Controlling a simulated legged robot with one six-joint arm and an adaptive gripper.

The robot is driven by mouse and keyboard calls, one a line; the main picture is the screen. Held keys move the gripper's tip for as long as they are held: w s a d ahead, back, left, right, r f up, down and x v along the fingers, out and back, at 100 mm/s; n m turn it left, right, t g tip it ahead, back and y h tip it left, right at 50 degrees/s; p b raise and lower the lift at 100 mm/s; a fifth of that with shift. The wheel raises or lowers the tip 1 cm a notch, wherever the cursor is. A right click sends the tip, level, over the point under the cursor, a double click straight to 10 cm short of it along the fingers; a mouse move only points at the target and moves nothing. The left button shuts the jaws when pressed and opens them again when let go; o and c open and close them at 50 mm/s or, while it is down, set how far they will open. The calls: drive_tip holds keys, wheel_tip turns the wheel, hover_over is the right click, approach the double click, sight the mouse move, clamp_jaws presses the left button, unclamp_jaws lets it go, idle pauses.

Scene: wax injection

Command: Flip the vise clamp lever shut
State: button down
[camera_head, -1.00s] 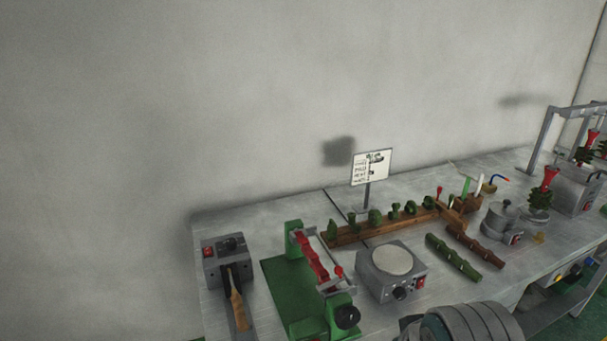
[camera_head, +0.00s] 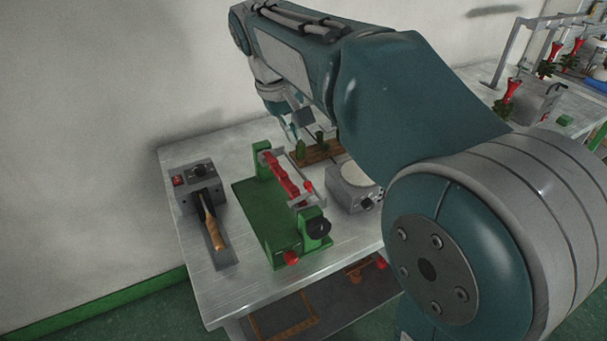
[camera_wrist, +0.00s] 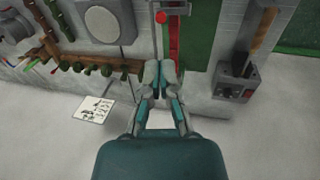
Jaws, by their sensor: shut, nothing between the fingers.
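The vise has a green base (camera_head: 255,215) with green end posts and a red mould (camera_head: 281,175) between them, on the table's left half. Its clamp lever is a grey metal frame with a red ball knob (camera_head: 308,187); the knob shows at the top of the wrist view (camera_wrist: 161,17). A black knob (camera_head: 317,226) sits at the front post. My gripper (camera_head: 291,131) is beyond the vise's far end in the head view. In the wrist view my gripper (camera_wrist: 160,72) is shut and empty near the vise's far end. I cannot tell whether it touches the vise.
A grey box with a wooden-handled tool (camera_head: 211,225) stands left of the vise. A round-topped hot plate (camera_head: 350,187) stands close on its right. A wooden rack with green pieces (camera_wrist: 93,67) and a white sign (camera_wrist: 93,109) are near my gripper. The wall is close behind.

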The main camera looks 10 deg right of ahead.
sight(310, 182)
drive_tip(key=x, duration=0.9)
drive_tip(key=w+x, duration=0.1)
drive_tip(key=x, duration=0.4)
drive_tip(key=shift+a, duration=0.25)
drive_tip(key=shift+w+d+f, duration=0.15)
drive_tip(key=shift+d+f, duration=0.15)
drive_tip(key=shift+d, duration=0.1)
drive_tip(key=shift+w+d+f+y, duration=0.1)
drive_tip(key=shift+d+f+y, duration=0.1)
drive_tip(key=shift+d+y, duration=0.15)
drive_tip(key=shift+d+f, duration=0.1)
drive_tip(key=shift+f, duration=0.1)
drive_tip(key=shift+a+g, duration=0.2)
drive_tip(key=shift+g, duration=0.1)
